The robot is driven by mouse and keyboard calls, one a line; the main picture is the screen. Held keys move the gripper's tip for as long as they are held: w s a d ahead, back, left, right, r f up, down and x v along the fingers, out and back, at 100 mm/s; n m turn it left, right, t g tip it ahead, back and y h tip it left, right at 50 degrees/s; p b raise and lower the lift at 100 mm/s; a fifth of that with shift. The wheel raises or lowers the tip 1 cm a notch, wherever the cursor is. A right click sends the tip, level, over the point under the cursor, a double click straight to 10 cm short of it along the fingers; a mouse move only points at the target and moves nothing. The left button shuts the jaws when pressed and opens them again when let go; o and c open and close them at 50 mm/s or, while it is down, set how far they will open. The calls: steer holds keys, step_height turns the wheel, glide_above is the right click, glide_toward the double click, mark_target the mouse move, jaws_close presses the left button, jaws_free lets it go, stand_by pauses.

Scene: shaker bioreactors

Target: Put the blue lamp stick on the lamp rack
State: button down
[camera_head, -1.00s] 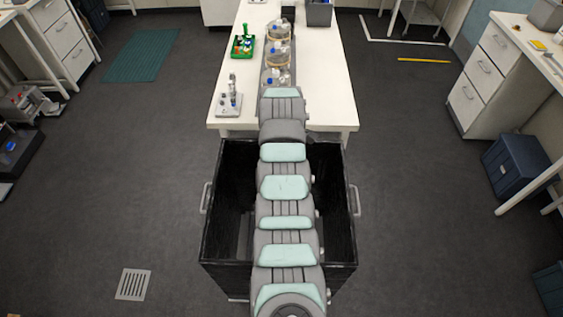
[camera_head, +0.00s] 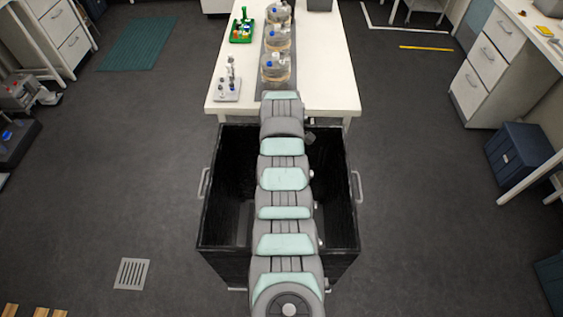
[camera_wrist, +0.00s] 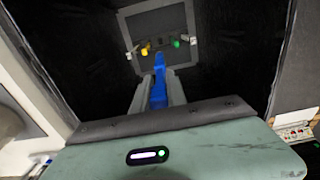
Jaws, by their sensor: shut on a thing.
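In the wrist view, my gripper (camera_wrist: 158,92) is shut on the blue lamp stick (camera_wrist: 159,73), which stands out beyond the grey fingers. Beyond its tip is a grey square frame (camera_wrist: 128,20) in a dark surround, probably the lamp rack. A yellow piece (camera_wrist: 145,48) and a green piece (camera_wrist: 175,43) show on it. The stick appears apart from the frame, but the depth is hard to judge. In the head view, my arm hides the gripper and the stick.
A black open box (camera_head: 222,190) with side handles lies around my arm. Behind it is a white table (camera_head: 330,80) with several bottles (camera_head: 276,68), a small grey stand (camera_head: 228,92) and a green tray (camera_head: 242,34).

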steer(key=shift+f+b, duration=4.15)
steer(key=shift+f, duration=1.75)
step_height(320, 180, down, 22)
steer(key=b, duration=2.1)
steer(key=shift+f+b, duration=1.05)
steer(key=shift+b, duration=0.05)
